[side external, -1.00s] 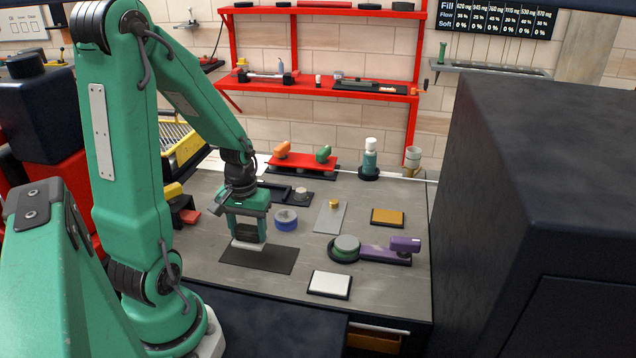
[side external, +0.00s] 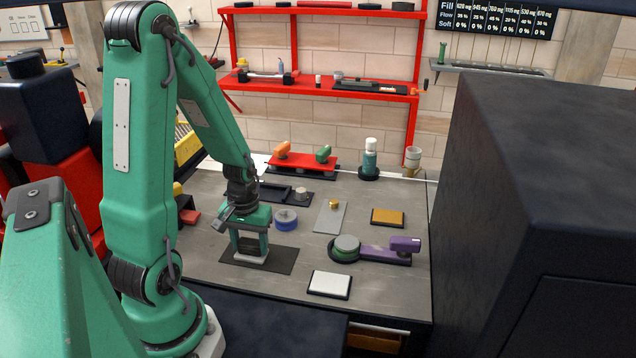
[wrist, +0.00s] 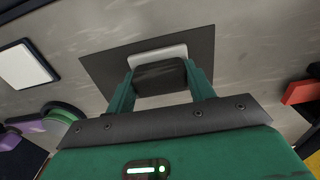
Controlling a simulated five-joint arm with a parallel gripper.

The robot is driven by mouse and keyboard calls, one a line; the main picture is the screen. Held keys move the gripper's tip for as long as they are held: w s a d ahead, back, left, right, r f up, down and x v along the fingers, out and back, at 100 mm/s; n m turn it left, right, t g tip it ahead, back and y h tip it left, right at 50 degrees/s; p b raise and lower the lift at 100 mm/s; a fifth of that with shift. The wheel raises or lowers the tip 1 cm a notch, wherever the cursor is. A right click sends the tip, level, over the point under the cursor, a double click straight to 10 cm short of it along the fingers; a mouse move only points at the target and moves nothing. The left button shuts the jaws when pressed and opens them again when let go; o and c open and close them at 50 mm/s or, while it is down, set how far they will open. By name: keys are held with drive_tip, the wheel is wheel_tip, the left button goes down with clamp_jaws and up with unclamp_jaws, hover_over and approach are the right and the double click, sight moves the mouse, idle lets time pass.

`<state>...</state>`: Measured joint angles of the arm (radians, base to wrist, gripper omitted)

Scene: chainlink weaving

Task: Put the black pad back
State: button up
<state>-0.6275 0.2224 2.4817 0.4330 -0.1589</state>
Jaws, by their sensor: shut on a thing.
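My gripper (side external: 250,256) is low over a flat dark rectangular mat (side external: 284,264) at the near left of the grey table. In the wrist view its two green fingers (wrist: 160,88) close on the sides of a dark block with a pale grey strip along its far edge, which I take to be the black pad (wrist: 160,74). The dark mat (wrist: 103,66) lies under and behind it in that view. In the side view the fingers largely hide the pad, and its pale lower part shows at the mat. I cannot tell whether it touches the mat.
A white pad (side external: 329,284) lies to the right, and an orange pad (side external: 388,217) farther back. A blue round piece (side external: 286,219) stands just behind the mat. A purple-handled tool (side external: 382,253) lies on the right. A large dark cabinet (side external: 540,200) borders the right side.

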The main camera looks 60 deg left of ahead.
sight(250, 242)
drive_tip(key=o, duration=1)
drive_tip(key=shift+r, duration=0.1)
drive_tip(key=shift+r, duration=6.05)
drive_tip(key=shift+d, duration=0.1)
drive_tip(key=d+r+m+t, duration=0.2)
drive_tip(key=d+r+m, duration=0.1)
drive_tip(key=d, duration=0.2)
drive_tip(key=d+r+m+t, duration=0.1)
drive_tip(key=d+r+m, duration=0.2)
drive_tip(key=d+r, duration=0.1)
drive_tip(key=d+r+m+t, duration=0.2)
drive_tip(key=d+r+m, duration=0.1)
drive_tip(key=d, duration=0.4)
drive_tip(key=shift+w+r+t, duration=0.1)
drive_tip(key=shift+r+t, duration=0.2)
drive_tip(key=shift+r, duration=0.05)
